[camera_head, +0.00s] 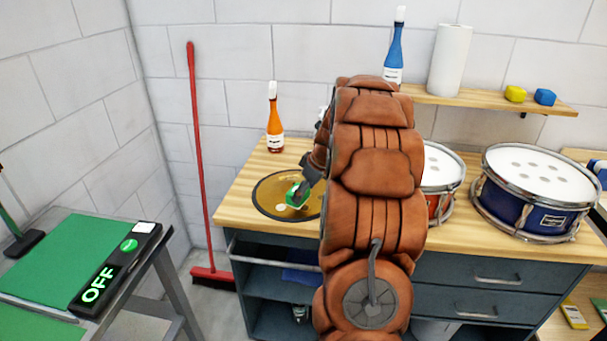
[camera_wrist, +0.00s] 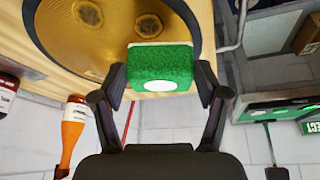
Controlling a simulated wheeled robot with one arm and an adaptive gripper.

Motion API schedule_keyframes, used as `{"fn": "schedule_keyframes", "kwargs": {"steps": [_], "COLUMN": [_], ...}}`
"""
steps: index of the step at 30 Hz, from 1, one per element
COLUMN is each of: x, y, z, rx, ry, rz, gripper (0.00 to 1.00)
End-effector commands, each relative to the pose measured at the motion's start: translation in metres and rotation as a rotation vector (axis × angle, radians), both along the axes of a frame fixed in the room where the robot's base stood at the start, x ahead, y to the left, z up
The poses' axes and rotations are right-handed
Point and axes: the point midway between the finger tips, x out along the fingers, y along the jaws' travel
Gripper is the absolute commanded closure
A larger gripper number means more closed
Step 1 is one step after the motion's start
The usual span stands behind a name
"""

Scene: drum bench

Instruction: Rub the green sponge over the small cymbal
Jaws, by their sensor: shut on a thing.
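The green sponge (camera_wrist: 160,68) is held between the two fingers of my gripper (camera_wrist: 162,88) in the wrist view. In the head view the sponge (camera_head: 297,194) is over the small cymbal (camera_head: 268,190), a dark gold disc lying at the left end of the wooden bench top. My gripper (camera_head: 303,190) is shut on the sponge there. In the wrist view the cymbal (camera_wrist: 75,50) shows brown patches, and the sponge overlaps its edge. I cannot tell whether the sponge touches the cymbal. My arm hides the cymbal's right side in the head view.
An orange bottle (camera_head: 273,122) stands behind the cymbal. A red drum (camera_head: 440,172) and a blue drum (camera_head: 535,190) stand to the right on the bench (camera_head: 240,215). A shelf (camera_head: 470,100) holds a blue bottle, paper roll and sponges. A red broom (camera_head: 198,150) leans at the left.

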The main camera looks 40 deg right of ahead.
Motion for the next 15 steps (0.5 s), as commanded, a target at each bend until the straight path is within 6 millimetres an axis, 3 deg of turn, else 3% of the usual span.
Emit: {"fn": "schedule_keyframes", "kwargs": {"steps": [8,9,15], "x": [-0.003,-0.003,-0.004], "y": [-0.002,-0.006,-0.020], "z": [-0.030,-0.025,-0.027], "rx": [0.007,0.003,0.003], "ry": [0.004,0.003,0.002], "rz": [-0.007,-0.007,-0.006], "gripper": [0.57,0.62,0.63]}}
